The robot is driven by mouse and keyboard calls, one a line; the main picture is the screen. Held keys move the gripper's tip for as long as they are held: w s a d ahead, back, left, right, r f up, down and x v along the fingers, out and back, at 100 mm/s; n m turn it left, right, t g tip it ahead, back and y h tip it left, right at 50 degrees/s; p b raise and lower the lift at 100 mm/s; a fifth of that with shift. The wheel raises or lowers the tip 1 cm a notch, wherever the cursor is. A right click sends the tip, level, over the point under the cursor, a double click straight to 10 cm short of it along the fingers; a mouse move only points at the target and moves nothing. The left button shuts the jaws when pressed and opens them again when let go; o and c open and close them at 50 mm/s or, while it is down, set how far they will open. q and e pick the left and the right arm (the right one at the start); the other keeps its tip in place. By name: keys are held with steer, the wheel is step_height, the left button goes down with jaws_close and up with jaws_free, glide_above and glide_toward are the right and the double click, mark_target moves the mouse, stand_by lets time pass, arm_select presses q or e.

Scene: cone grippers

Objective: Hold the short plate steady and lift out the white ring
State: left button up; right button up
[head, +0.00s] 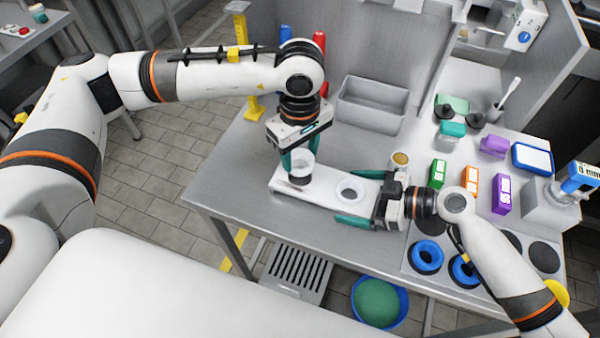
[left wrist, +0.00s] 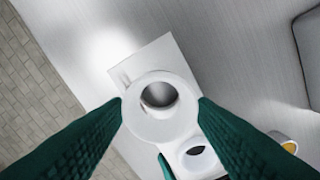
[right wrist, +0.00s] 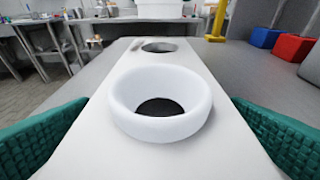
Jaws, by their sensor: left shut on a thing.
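The short plate (head: 322,190) is a white slab lying on the grey table; its bare surface also shows in the right wrist view (right wrist: 95,145). My left gripper (head: 300,160) points down over the plate's left end, shut on a white ring (left wrist: 138,122). That ring (head: 303,171) appears raised above a dark round hole (right wrist: 160,46) in the plate. Another white ring (right wrist: 160,105) sits on the plate nearer my right gripper (head: 356,197). My right gripper is open, its green fingers along both long sides of the plate; I cannot tell whether they touch it.
A grey bin (head: 372,104) stands behind the plate. A small round cup (head: 400,160) is close behind my right gripper. Green (head: 438,174), orange (head: 471,182) and purple (head: 502,194) boxes stand to the right.

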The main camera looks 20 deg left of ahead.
steer(key=shift+d, duration=0.1)
steer(key=v, duration=1.2)
